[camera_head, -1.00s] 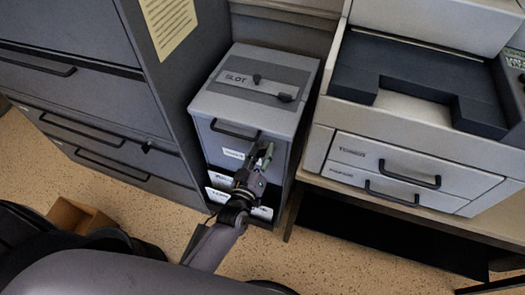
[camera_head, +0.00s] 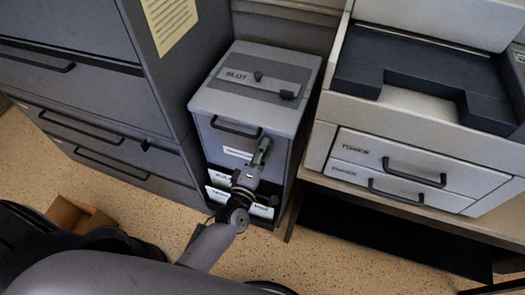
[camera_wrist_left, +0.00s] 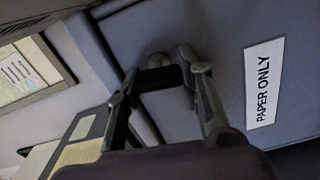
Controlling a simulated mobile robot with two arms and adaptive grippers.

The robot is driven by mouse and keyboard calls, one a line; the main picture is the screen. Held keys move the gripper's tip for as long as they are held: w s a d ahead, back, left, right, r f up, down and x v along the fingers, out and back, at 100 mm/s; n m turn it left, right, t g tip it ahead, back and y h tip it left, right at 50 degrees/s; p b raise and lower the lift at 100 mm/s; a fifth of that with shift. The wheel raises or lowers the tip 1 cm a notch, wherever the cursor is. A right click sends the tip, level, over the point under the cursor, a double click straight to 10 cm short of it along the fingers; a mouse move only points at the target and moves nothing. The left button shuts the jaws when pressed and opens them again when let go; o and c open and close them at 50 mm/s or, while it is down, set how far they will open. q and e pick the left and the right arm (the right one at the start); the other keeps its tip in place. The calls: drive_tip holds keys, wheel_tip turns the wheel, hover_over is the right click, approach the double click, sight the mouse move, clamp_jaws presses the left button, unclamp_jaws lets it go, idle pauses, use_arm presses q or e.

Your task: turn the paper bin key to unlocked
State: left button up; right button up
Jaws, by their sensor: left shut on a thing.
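The paper bin (camera_head: 209,136) is a grey box with a slotted lid, standing between the dark cabinet and the printer. Its front has a dark handle (camera_head: 236,128) and a white label that reads PAPER ONLY in the left wrist view (camera_wrist_left: 264,84). My left gripper (camera_head: 264,147) reaches the right side of the bin's front. In the left wrist view its fingers (camera_wrist_left: 160,78) are closed on the small dark key (camera_wrist_left: 159,77), in front of a round lock (camera_wrist_left: 159,59). The fingers hide much of the key, so I cannot read its lock position. My right gripper is out of view.
A dark drawer cabinet (camera_head: 85,100) stands close on the left. A printer (camera_head: 330,150) with drawers sits on a low table at the right. An open cardboard box (camera_head: 75,214) lies on the speckled floor at the lower left.

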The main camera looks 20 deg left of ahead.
use_arm(q)
drive_tip(key=shift+n, duration=0.6)
drive_tip(key=o, duration=1.2)
drive_tip(key=shift+s+f, duration=0.1)
drive_tip(key=s, duration=1.2)
drive_tip(key=shift+a, duration=0.2)
drive_tip(key=shift+w, duration=0.1)
